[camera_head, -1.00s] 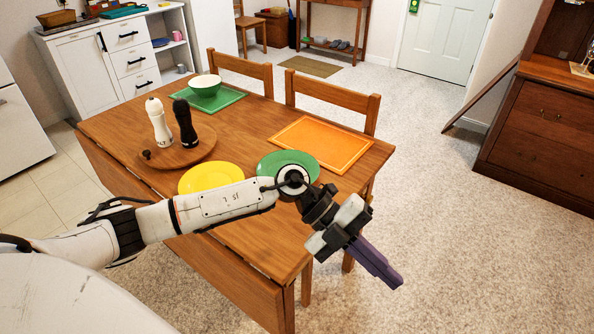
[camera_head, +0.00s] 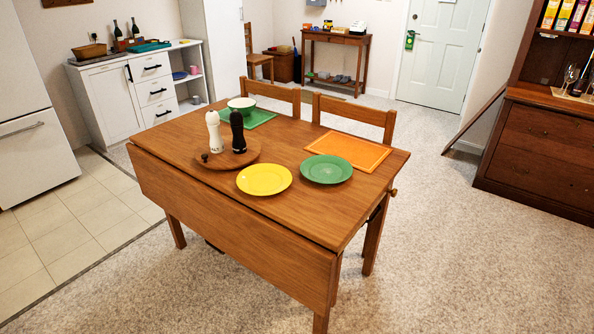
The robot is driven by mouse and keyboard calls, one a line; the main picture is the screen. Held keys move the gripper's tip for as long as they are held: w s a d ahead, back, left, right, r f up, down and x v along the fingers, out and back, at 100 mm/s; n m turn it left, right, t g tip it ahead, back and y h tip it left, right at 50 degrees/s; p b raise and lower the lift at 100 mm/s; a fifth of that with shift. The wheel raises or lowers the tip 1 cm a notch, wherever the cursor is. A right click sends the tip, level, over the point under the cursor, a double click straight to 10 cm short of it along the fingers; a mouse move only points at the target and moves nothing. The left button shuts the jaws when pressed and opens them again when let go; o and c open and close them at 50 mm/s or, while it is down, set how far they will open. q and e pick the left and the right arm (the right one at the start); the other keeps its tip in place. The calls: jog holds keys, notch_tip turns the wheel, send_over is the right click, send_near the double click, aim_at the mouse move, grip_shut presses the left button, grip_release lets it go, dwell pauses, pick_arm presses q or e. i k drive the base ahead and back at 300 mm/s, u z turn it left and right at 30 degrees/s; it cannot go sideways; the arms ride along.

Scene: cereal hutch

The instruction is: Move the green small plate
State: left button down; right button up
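The green small plate (camera_head: 327,169) lies flat on the wooden dining table (camera_head: 300,214), near its right side. It is just right of a yellow plate (camera_head: 264,179) and in front of an orange placemat (camera_head: 348,150); its back edge is close to the mat. Nothing covers the green plate. Neither of my grippers is in view.
A round wooden board (camera_head: 226,156) holds a white mill (camera_head: 215,132) and a black mill (camera_head: 238,133). Two chairs are behind the table. Carpet right of the table is clear.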

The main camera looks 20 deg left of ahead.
aim_at(324, 169)
jog(key=u, duration=0.35)
jog(key=k, duration=0.6)
jog(key=z, duration=1)
jog(key=i, duration=1.8)
jog(key=u, duration=0.65)
